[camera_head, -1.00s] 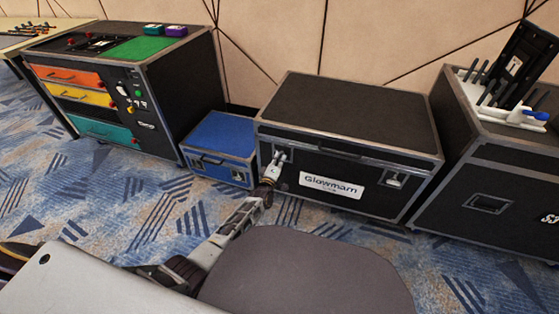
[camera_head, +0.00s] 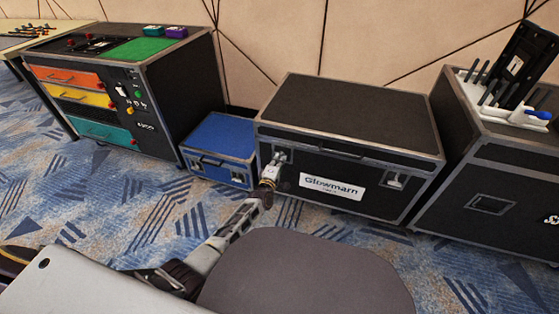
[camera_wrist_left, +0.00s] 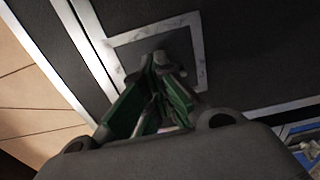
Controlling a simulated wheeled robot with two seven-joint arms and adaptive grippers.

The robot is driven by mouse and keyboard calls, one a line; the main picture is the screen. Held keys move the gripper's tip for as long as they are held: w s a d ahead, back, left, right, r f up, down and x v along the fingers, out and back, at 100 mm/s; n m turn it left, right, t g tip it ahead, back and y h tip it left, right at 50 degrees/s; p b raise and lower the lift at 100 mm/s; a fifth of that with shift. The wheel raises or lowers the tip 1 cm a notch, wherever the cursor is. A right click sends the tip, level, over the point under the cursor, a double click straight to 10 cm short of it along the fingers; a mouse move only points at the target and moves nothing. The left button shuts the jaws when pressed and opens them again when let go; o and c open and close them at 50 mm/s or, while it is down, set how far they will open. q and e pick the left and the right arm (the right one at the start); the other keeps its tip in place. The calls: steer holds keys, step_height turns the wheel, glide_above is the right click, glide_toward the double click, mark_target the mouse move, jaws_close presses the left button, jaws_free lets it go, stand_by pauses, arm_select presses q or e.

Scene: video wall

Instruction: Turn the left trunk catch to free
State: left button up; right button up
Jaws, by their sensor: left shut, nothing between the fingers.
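The black trunk (camera_head: 345,112) with metal edges and a Glowmarn label stands on the carpet in the middle of the head view. Its left catch (camera_head: 281,155) sits at the front's upper left, partly hidden by my left gripper (camera_head: 276,162). In the left wrist view, the left gripper (camera_wrist_left: 160,75) is shut, its fingertips at the dark middle of the catch's pale square frame (camera_wrist_left: 199,52). The catch's turning part is hidden behind the fingers, so its angle cannot be told. The right catch (camera_head: 396,180) shows clear at the front's right. My right gripper is not in view.
A blue case (camera_head: 221,150) stands close left of the trunk. A black cabinet with coloured drawers (camera_head: 88,98) is farther left. Another black case (camera_head: 500,170) with a white rack (camera_head: 510,110) stands at right.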

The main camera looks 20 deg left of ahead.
arm_select(q)
steer(key=o, duration=0.7)
steer(key=shift+w+r, duration=0.2)
steer(key=shift+r, duration=0.15)
steer(key=o, duration=0.8)
steer(key=shift+f, duration=0.3)
steer(key=shift+s, duration=0.25)
steer(key=shift+s+a, duration=0.2)
steer(key=shift+s, duration=5.6)
